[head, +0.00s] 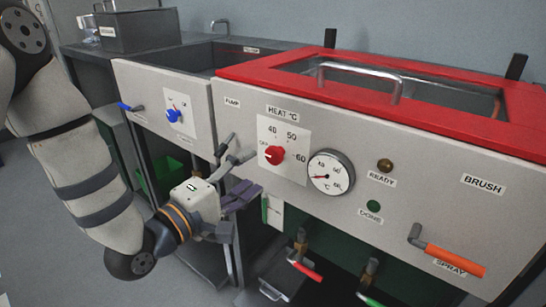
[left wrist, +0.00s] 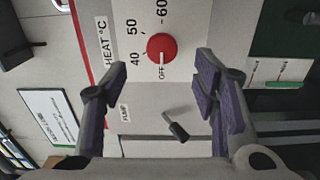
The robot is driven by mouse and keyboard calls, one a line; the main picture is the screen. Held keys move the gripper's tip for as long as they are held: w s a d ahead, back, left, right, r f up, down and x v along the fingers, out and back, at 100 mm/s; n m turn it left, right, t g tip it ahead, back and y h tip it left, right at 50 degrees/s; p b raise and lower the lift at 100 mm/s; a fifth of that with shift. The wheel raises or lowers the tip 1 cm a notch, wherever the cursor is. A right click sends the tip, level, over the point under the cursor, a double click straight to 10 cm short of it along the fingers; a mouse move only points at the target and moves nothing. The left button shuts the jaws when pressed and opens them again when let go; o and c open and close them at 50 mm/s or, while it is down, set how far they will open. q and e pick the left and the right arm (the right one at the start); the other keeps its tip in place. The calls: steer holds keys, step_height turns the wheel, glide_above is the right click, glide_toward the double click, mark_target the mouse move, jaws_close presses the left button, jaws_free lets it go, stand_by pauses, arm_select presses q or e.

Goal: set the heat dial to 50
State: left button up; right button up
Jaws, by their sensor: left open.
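The red heat dial (head: 274,155) sits on a white scale plate marked OFF, 40, 50 and 60 on the front panel. In the left wrist view the dial (left wrist: 161,47) shows a white mark pointing at OFF. My left gripper (head: 246,175) is open and empty, just left of and below the dial in the head view. In the left wrist view its fingertips (left wrist: 158,82) are spread to either side, with the dial beyond them and between them. The fingers appear apart from the dial. My right gripper is not in view.
A pump lever (left wrist: 176,127) is close to the left gripper. A round gauge (head: 331,172) is right of the dial. A blue knob (head: 173,115) is to the left. An orange-handled spray lever (head: 452,259) and red-handled valve (head: 305,268) stick out lower right.

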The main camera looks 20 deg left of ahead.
mark_target(272, 157)
arm_select(q)
steer(key=x, duration=0.7)
steer(key=shift+w+f, duration=0.1)
steer(key=shift+f, duration=0.05)
steer(key=shift+c, duration=0.5)
steer(key=c, duration=1.1)
